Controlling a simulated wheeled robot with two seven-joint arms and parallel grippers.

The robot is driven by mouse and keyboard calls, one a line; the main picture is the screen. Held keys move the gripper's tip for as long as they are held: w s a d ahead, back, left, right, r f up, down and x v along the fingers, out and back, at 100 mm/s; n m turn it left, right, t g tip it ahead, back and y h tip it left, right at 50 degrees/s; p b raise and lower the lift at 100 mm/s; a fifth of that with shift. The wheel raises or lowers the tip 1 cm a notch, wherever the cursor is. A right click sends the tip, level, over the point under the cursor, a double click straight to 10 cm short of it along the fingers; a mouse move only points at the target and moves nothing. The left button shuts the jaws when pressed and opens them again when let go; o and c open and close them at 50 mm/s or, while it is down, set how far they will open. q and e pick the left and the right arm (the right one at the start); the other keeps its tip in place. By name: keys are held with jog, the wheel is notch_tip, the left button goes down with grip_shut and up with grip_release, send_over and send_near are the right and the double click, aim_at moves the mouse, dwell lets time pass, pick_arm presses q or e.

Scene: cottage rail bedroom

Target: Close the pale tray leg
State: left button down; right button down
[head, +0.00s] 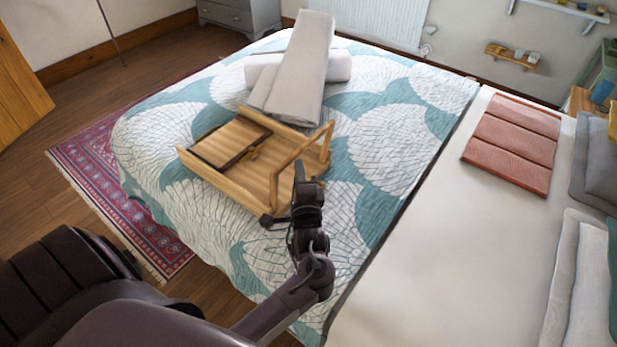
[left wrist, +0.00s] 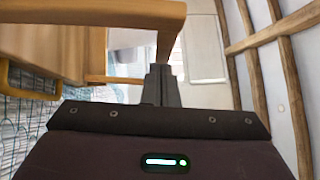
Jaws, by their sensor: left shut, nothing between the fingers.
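The wooden tray (head: 247,187) lies on the bed. Its pale leg (head: 301,147) is a light-wood frame that stands up at the tray's right end. In the left wrist view the pale leg (left wrist: 100,10) crosses the top left and bends down just beyond the fingertips. My right gripper is out of view.
A patterned quilt (head: 400,110) covers the bed under the tray. Pale rolled or folded cloths (head: 300,65) lie right behind the tray.

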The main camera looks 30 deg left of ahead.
pick_arm(q)
jog(key=shift+a, duration=0.1)
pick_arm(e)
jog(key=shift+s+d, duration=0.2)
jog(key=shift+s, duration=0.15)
